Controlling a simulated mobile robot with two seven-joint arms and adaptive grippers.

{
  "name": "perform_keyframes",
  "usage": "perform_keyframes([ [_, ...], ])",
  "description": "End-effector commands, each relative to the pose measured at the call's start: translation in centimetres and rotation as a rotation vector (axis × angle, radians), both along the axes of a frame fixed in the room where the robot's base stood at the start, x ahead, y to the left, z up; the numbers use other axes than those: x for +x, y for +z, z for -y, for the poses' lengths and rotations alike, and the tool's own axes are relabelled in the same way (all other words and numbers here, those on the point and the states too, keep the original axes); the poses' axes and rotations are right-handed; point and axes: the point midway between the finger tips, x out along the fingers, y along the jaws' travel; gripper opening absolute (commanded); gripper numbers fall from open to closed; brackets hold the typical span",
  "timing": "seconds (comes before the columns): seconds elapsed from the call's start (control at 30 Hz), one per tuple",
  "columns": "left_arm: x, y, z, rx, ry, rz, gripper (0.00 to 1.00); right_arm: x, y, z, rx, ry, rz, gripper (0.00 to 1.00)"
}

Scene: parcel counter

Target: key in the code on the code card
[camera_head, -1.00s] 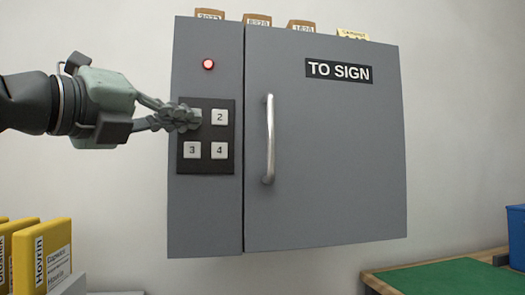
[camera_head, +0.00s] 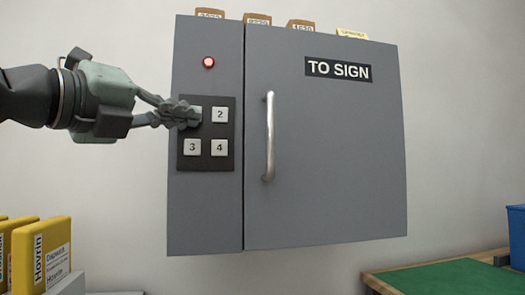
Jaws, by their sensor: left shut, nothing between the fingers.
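A dark keypad (camera_head: 206,166) sits on the left panel of a grey wall cabinet (camera_head: 325,180). Its white keys 2 (camera_head: 220,115), 3 (camera_head: 192,147) and 4 (camera_head: 219,148) show. The top-left key is mostly hidden behind my left gripper (camera_head: 190,114). The gripper is shut and empty, its fingertips at that key; I cannot tell whether they touch it. A red lamp (camera_head: 208,62) is lit above the keypad. Several cards stand on top of the cabinet, including a yellowish one (camera_head: 352,34); their writing is too small to read surely. My right gripper is not in view.
The cabinet door is shut, with a metal handle (camera_head: 268,137) and a "TO SIGN" label (camera_head: 338,69). Yellow boxes (camera_head: 40,255) stand at lower left. A green-topped wooden table (camera_head: 450,278) and blue bin (camera_head: 516,235) are at lower right.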

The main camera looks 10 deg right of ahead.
Motion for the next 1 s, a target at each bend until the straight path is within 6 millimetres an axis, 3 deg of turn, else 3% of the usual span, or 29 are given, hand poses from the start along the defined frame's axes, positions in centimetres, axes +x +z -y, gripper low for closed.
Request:
perform_keyframes([
  [0.6, -5.4, -0.1, 0.0, 0.000, -0.001, 0.004, 0.00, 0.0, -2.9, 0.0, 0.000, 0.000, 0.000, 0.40],
  [1.0, -6.1, 0.0, 0.0, 0.001, -0.001, 0.001, 0.00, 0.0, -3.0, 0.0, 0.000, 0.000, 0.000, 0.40],
])
